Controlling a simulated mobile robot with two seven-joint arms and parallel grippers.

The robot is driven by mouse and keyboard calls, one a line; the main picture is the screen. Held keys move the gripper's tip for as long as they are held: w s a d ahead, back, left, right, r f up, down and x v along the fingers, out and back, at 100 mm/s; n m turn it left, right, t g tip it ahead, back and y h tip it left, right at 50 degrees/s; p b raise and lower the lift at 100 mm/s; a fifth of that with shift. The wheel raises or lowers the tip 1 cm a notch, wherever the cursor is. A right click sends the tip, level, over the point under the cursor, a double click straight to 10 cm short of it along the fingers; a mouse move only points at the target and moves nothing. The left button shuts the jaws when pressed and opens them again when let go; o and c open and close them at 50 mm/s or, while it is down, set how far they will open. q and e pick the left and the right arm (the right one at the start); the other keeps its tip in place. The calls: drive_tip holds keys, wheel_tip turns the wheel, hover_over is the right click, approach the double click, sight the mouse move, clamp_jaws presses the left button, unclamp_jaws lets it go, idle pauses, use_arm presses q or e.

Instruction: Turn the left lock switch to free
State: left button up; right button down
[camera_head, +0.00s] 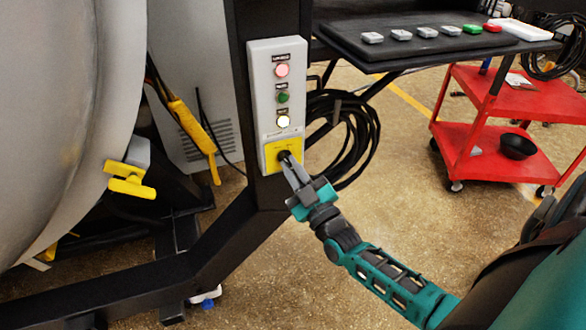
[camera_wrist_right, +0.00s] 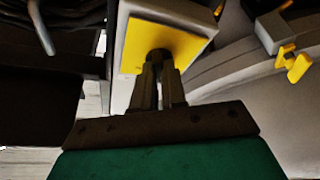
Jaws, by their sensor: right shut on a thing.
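A black rotary lock switch (camera_head: 284,155) sits on the yellow plate (camera_head: 271,151) at the bottom of a grey control box (camera_head: 277,70). The box is fixed to a dark post. My right gripper (camera_head: 290,166) is shut on the switch knob, reaching up from the lower right. In the right wrist view the fingers (camera_wrist_right: 158,75) meet the knob at the yellow plate (camera_wrist_right: 180,45). The fingers hide most of the knob, so I cannot read its setting. My left gripper is not in view.
The large grey furnace body (camera_head: 65,100) with a yellow handle (camera_head: 130,181) is at the left. A black cable coil (camera_head: 350,125) hangs right of the box. A black shelf (camera_head: 420,45) and a red cart (camera_head: 500,100) stand at the right. Open floor lies below.

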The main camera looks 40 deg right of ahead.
drive_tip(key=shift+m, duration=0.3)
drive_tip(key=m+h, duration=0.1)
drive_tip(key=m, duration=0.1)
drive_tip(key=m+h, duration=0.1)
drive_tip(key=m, duration=0.2)
drive_tip(key=shift+a+h, duration=0.2)
drive_tip(key=shift+h, duration=0.2)
drive_tip(key=m+h, duration=0.1)
drive_tip(key=m, duration=0.1)
drive_tip(key=m+h+p, duration=0.1)
drive_tip(key=m+h, duration=0.1)
drive_tip(key=m, duration=0.1)
drive_tip(key=shift+w+a, duration=0.1)
drive_tip(key=shift+a, duration=0.05)
drive_tip(key=m+g+h, duration=0.1)
drive_tip(key=m, duration=0.2)
drive_tip(key=m+h+p, duration=0.1)
drive_tip(key=m, duration=0.2)
drive_tip(key=shift+a+g+h, duration=0.15)
drive_tip(key=shift+g+h, duration=0.15)
drive_tip(key=shift+g, duration=0.1)
drive_tip(key=shift+m+p, duration=0.3)
drive_tip(key=shift+m, duration=0.2)
drive_tip(key=c, duration=1.2)
unclamp_jaws()
drive_tip(key=shift+f, duration=0.1)
